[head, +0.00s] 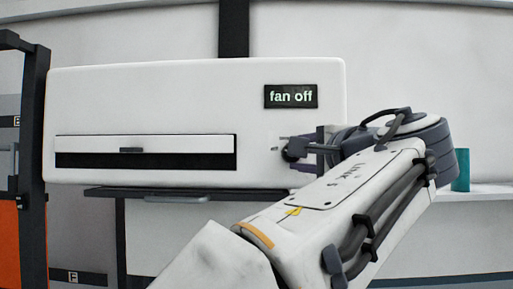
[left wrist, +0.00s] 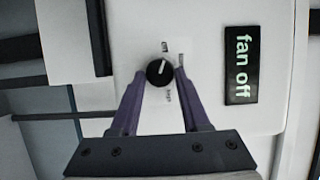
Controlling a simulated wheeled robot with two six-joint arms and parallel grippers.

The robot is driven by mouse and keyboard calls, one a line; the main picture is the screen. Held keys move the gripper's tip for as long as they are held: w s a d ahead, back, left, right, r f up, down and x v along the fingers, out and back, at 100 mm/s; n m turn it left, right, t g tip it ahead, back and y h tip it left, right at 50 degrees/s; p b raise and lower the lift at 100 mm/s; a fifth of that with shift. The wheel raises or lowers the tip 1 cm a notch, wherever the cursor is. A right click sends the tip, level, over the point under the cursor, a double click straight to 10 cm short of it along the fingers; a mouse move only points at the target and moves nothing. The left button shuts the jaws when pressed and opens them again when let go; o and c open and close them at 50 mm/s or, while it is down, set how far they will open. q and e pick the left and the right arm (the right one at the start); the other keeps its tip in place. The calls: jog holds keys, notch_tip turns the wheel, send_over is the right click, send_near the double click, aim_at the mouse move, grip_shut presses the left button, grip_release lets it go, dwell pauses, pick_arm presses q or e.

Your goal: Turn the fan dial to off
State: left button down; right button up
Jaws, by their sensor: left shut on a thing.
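The fan dial (left wrist: 159,72) is a round black knob with a white pointer line on the white front panel. In the left wrist view the line points up and slightly right, with small printed labels around the dial. My left gripper (left wrist: 160,77) has its two purple fingers on either side of the dial and is shut on it. In the head view the gripper (head: 308,150) meets the panel below the display, and my arm hides part of this area. The display (head: 290,96) reads "fan off" in both views. My right gripper is not in view.
The white machine housing (head: 160,100) has a long dark slot (head: 145,160) at left and a dark tray (head: 150,193) beneath it. A dark post with an orange panel (head: 33,235) stands at far left. A teal object (head: 461,170) sits on the shelf at right.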

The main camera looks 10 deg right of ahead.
pick_arm(q)
jog(key=shift+r+n+g+p, duration=0.1)
jog(key=shift+n+g+p, duration=0.3)
jog(key=shift+n, duration=0.4)
jog(key=shift+c, duration=1.9)
grip_release()
jog(key=s+d+b, duration=0.1)
jog(key=s, duration=0.9)
jog(key=shift+s+r+b, duration=0.15)
jog(key=shift+r+b, duration=0.15)
jog(key=shift+r, duration=0.05)
